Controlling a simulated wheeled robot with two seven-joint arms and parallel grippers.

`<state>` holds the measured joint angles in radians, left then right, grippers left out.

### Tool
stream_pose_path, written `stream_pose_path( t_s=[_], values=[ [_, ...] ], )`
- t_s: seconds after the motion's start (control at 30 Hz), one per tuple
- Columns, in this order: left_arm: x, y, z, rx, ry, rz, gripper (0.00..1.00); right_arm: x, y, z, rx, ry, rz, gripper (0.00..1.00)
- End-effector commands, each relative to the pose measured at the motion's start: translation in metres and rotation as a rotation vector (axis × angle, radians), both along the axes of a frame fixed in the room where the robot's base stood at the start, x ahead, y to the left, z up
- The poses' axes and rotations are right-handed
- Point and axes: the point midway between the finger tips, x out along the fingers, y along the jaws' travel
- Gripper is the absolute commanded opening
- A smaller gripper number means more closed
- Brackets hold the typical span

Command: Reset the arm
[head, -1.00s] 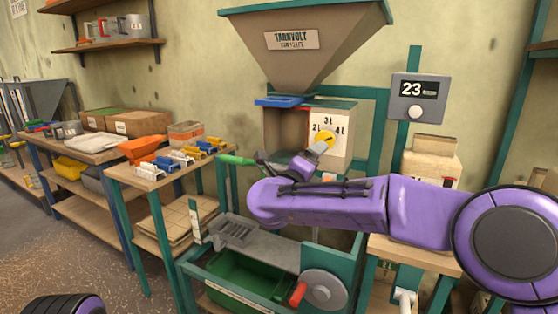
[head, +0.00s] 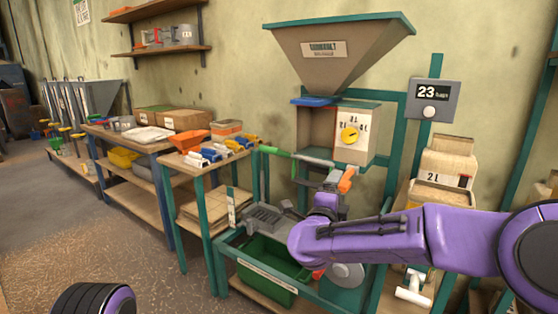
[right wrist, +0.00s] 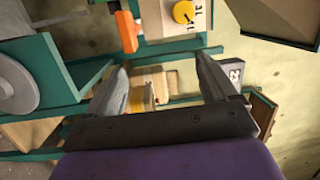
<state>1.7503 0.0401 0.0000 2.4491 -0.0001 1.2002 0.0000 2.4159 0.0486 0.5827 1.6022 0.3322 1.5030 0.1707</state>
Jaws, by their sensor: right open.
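My right arm comes in from the right in the head view, and its gripper (head: 333,181) is in front of the bucket elevator, below the dial box. In the right wrist view the two grey fingers (right wrist: 163,78) are spread apart with nothing between them. The yellow dial (head: 349,135) is on the box under the hopper (head: 340,55); it also shows at the top of the right wrist view (right wrist: 184,11), apart from the fingers. An orange handle (head: 347,180) is close beside the gripper in the head view. My left gripper is out of view.
A green bin (head: 270,270) sits in the machine's lower frame, partly hidden by my arm. A grey display (head: 434,98) reads 23 bags. Filled bags (head: 446,160) stand at right. A small table with scoops (head: 207,155) stands at left. Open floor lies at lower left.

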Motion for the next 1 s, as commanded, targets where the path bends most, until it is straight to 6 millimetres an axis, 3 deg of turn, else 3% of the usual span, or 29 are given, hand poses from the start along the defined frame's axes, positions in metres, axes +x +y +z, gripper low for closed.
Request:
stream_pose_path(
  t_s=[0.27, 0.37, 0.43, 0.57, 0.6, 0.67, 0.7, 0.8, 0.9, 1.0],
  values=[
    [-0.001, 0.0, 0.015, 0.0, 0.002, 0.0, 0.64, -0.025, -0.008, -0.107, -0.277, 0.266, 0.13, 0.86],
    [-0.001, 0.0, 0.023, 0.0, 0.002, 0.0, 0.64, -0.049, -0.018, -0.161, -0.388, 0.404, 0.196, 0.86],
    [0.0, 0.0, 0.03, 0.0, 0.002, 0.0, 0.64, -0.077, -0.03, -0.205, -0.473, 0.529, 0.254, 0.86],
    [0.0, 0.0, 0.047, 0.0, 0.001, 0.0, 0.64, -0.157, -0.061, -0.287, -0.619, 0.804, 0.387, 0.86],
    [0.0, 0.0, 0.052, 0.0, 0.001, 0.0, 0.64, -0.186, -0.071, -0.307, -0.653, 0.888, 0.428, 0.86],
    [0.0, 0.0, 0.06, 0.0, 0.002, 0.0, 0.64, -0.232, -0.088, -0.333, -0.695, 1.016, 0.491, 0.86],
    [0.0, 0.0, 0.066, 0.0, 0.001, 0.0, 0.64, -0.264, -0.099, -0.346, -0.715, 1.099, 0.529, 0.86],
    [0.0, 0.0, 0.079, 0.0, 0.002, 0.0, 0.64, -0.345, -0.126, -0.365, -0.744, 1.297, 0.613, 0.86],
    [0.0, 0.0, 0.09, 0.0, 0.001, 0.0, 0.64, -0.408, -0.148, -0.369, -0.748, 1.449, 0.659, 0.86],
    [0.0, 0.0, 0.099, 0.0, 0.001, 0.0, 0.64, -0.448, -0.163, -0.369, -0.745, 1.548, 0.672, 0.86]
  ],
)
